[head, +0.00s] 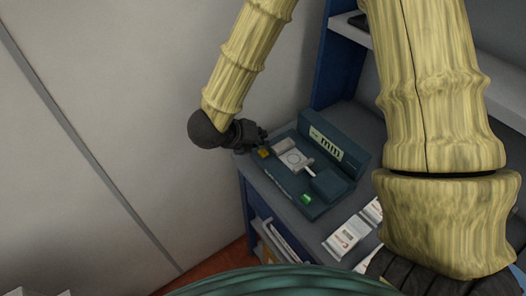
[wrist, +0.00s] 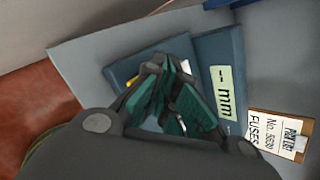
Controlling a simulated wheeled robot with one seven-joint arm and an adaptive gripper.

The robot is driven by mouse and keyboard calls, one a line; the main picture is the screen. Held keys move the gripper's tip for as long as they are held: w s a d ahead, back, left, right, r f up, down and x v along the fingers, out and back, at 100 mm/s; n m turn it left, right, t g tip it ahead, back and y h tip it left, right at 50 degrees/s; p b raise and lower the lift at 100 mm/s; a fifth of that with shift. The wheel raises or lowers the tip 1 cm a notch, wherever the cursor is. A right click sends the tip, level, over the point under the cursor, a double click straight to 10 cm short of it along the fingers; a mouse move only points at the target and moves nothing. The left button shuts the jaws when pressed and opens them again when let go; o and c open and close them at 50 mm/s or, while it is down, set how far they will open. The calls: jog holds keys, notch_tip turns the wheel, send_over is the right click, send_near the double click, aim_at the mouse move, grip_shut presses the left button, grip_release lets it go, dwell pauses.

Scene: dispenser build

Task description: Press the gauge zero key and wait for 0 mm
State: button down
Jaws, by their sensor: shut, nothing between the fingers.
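The gauge (head: 337,137) is a dark teal unit on the bench with a pale display. The display (wrist: 226,92) shows dashes and "mm" in the wrist view. A yellow-orange key (head: 263,152) sits at the base's far left corner and a green key (head: 306,198) at its near end; I cannot read any label on either. My gripper (head: 264,133) is shut and empty, just above and beside the yellow key; I cannot tell whether they touch. In the wrist view, my fingers (wrist: 165,68) hide much of the base, with a yellow sliver showing beside them.
Pale parts (head: 294,159) lie on the gauge base. White labelled packets (head: 346,235) lie on the bench to the near right; a fuses card (wrist: 278,134) shows in the wrist view. A plain wall stands to the left and a blue shelf frame (head: 335,66) behind.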

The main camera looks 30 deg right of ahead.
jog(key=shift+f, duration=0.15)
dwell(0.4)
jog(key=shift+f+b, duration=0.3)
jog(key=shift+b, duration=0.15)
